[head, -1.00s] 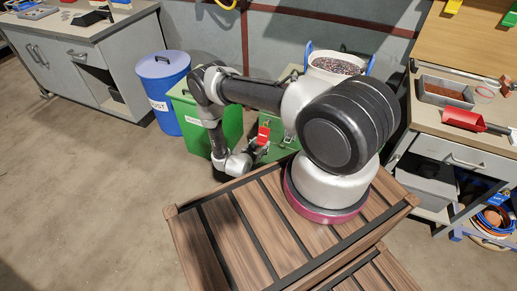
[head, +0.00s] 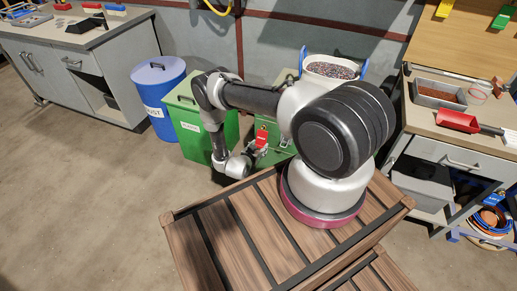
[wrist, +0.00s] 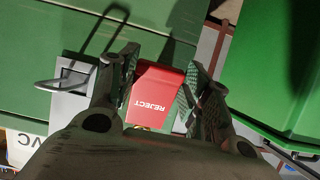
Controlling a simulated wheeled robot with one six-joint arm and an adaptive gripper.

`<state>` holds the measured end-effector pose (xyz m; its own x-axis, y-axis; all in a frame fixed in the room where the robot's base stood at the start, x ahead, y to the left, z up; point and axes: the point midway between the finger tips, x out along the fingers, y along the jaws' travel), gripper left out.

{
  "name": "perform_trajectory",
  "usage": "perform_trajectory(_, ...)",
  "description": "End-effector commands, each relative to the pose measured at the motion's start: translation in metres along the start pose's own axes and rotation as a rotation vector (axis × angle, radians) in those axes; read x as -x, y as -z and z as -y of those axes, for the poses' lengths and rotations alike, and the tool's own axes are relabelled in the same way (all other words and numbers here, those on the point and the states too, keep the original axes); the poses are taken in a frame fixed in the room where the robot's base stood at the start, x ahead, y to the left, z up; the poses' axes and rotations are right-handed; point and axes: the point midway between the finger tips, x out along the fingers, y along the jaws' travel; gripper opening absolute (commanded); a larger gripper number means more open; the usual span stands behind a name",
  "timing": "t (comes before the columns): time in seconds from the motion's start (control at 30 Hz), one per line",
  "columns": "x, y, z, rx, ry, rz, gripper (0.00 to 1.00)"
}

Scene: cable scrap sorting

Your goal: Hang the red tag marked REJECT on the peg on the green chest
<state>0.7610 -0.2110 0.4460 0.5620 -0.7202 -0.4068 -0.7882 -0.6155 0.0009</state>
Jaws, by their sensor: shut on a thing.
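The red tag (wrist: 160,92), lettered REJECT, is between my gripper's two fingers (wrist: 159,80), which are shut on it. The lettering is upside down in the wrist view. The green chest (wrist: 40,30) lies behind the tag. A grey plate with a protruding metal piece (wrist: 68,82), seemingly the peg, is on the chest, left of my fingers and apart from the tag. In the head view, my gripper (head: 258,147) holds the tag (head: 262,136) in front of the green chest (head: 275,152); my arm partly hides the chest.
Another green container (head: 190,107) with a white label and a blue drum (head: 160,95) stand to the left. A white bucket of granules (head: 331,70) stands behind. A slatted wooden surface (head: 235,240) is in front. Workbenches flank the area; the left floor is clear.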

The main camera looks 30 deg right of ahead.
Motion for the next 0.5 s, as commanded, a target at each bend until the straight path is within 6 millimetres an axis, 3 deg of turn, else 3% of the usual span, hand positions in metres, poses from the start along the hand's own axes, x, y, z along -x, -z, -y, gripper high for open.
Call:
perform_trajectory(0.23,0.0001,0.0001,0.0001,0.0,0.0,0.0,0.33)
perform_trajectory(0.27,0.0001,0.0,0.0,0.0,0.0,0.0,0.54)
perform_trajectory(0.37,0.0001,0.0001,0.0001,0.0,0.0,0.0,0.72)
perform_trajectory(0.5,0.0001,0.0,0.0001,0.0,0.0,0.0,0.74)
